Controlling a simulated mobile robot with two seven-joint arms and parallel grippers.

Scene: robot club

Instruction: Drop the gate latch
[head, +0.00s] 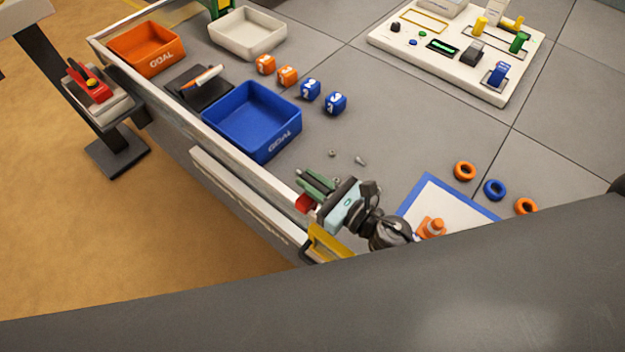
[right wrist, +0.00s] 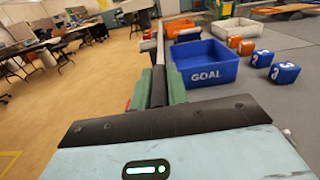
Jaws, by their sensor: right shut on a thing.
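My right gripper (head: 316,183) is at the top of the field's side wall, its green fingers shut on what appears to be the gate latch. A small red part (head: 304,203), apparently of the latch, shows just beside the fingers. In the right wrist view the fingers (right wrist: 159,88) are close together around a dark, narrow piece. The fingers hide most of the latch, so its exact angle cannot be told. A yellow piece (head: 328,243) is at the wall below the gripper. My left gripper is not in view.
A blue goal bin (head: 256,150), an orange goal bin (head: 145,62) and a white bin (head: 262,53) stand inside the wall.

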